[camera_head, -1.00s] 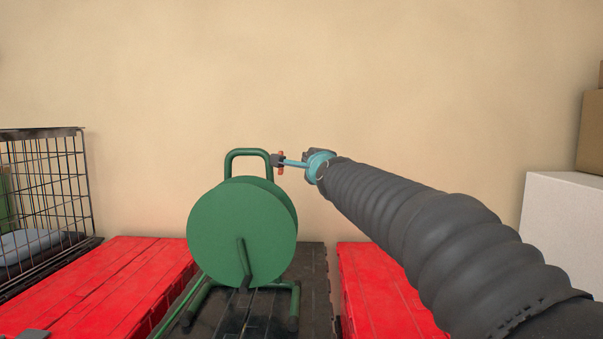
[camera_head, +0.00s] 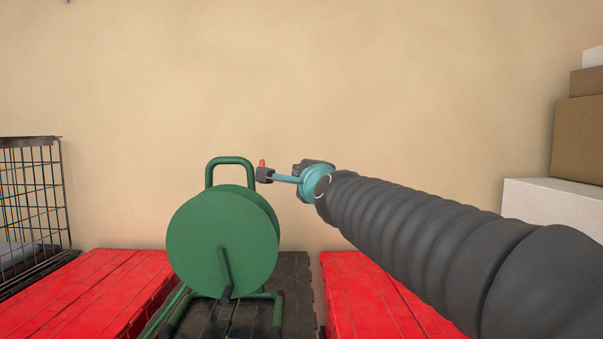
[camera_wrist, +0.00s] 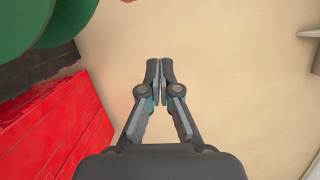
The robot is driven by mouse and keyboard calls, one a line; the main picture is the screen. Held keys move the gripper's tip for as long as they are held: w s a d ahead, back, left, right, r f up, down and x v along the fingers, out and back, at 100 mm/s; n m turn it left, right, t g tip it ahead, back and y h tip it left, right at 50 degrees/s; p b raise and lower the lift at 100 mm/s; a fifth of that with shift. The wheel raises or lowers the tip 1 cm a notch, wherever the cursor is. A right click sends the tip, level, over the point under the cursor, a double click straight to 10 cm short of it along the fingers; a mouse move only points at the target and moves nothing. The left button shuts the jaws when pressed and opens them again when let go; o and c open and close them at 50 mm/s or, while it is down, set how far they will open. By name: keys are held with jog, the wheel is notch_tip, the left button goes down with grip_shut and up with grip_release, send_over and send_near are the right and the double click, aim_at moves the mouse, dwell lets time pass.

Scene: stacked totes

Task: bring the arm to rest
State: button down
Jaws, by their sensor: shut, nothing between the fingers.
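My gripper (camera_wrist: 159,78) is shut and empty in the wrist view, its two fingertips together in front of the beige wall. In the head view my dark ribbed arm comes in from the lower right, and its teal wrist end is up in the air, right of the green reel (camera_head: 222,242). The gripper's fingers are mostly hidden behind the wrist there. The reel stands upright on a black tote (camera_head: 298,290), with its looped handle on top. Part of the reel shows at the upper left of the wrist view (camera_wrist: 85,20), apart from the fingers.
Red totes flank the black one, at left (camera_head: 85,290) and right (camera_head: 365,295). A wire cage (camera_head: 35,200) stands at far left. A white box (camera_head: 555,205) and stacked brown boxes (camera_head: 580,135) are at right. The beige wall (camera_head: 300,80) closes the back.

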jog(key=s+d+f+n+g+h+p, duration=0.1)
jog(key=s+f+n+g, duration=0.4)
jog(key=f, duration=0.5)
jog(key=s+d+f+n+g, duration=0.1)
jog(key=s+f+n+g, duration=0.2)
jog(key=s+f+n, duration=0.55)
jog(key=s+d+f+g+h+p, duration=0.1)
jog(key=s+d+f, duration=0.3)
jog(key=s+d, duration=0.2)
jog(key=s+d+f+n+g+h+p, duration=0.1)
jog(key=s+d+f+h+p, duration=0.1)
jog(key=s+d, duration=0.5)
jog(key=s+d+f+n+g+h+p, duration=0.1)
jog(key=s+d+f+h+p, duration=0.1)
jog(key=s+d+f, duration=0.3)
jog(key=shift+s+d+f+g, duration=0.35)
jog(key=shift+s+d, duration=0.35)
jog(key=shift+s, duration=0.55)
